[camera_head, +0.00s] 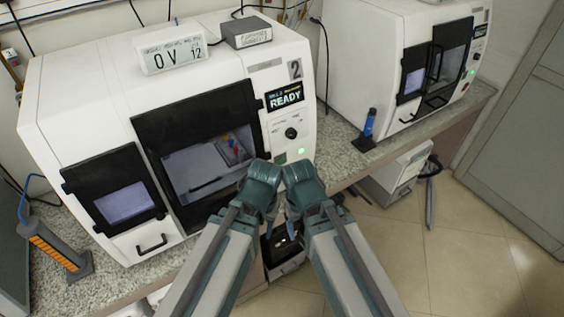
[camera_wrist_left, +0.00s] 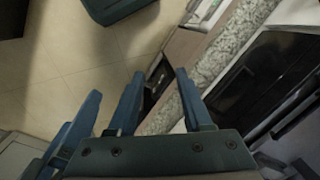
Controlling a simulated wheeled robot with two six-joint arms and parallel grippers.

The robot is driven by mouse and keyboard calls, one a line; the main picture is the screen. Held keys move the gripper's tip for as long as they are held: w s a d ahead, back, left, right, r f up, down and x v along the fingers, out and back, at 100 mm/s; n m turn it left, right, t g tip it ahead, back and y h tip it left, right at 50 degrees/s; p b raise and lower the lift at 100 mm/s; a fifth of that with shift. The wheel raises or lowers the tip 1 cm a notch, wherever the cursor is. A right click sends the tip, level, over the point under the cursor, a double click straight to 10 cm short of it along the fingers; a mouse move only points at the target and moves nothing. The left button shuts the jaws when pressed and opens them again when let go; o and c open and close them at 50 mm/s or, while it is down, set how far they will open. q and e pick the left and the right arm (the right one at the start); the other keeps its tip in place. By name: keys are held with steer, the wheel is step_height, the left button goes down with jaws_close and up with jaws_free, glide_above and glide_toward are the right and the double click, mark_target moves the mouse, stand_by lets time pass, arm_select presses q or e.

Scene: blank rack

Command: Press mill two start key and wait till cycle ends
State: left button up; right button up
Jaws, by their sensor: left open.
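Mill two (camera_head: 215,50) is a white machine marked with a 2. Its display (camera_head: 285,97) reads READY. Below the display are a black knob (camera_head: 291,133), a green lit spot (camera_head: 301,151) and a small greenish square (camera_head: 281,158); I cannot read which is the start key. My left gripper (camera_head: 270,218) points down in front of the mill, below its panel; in the left wrist view (camera_wrist_left: 159,73) its fingers are apart with nothing between them. My right gripper (camera_head: 291,215) is close beside it, its fingers mostly hidden by my arm.
A second white mill (camera_head: 380,45) stands on the counter to the right. A blue tool on a dark stand (camera_head: 369,128) is between the mills. An orange-and-grey rack (camera_head: 55,248) stands at left. An open drawer (camera_head: 285,265) is under the counter edge. Tiled floor is free at right.

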arm_select(q)
jaws_close()
stand_by(1.5)
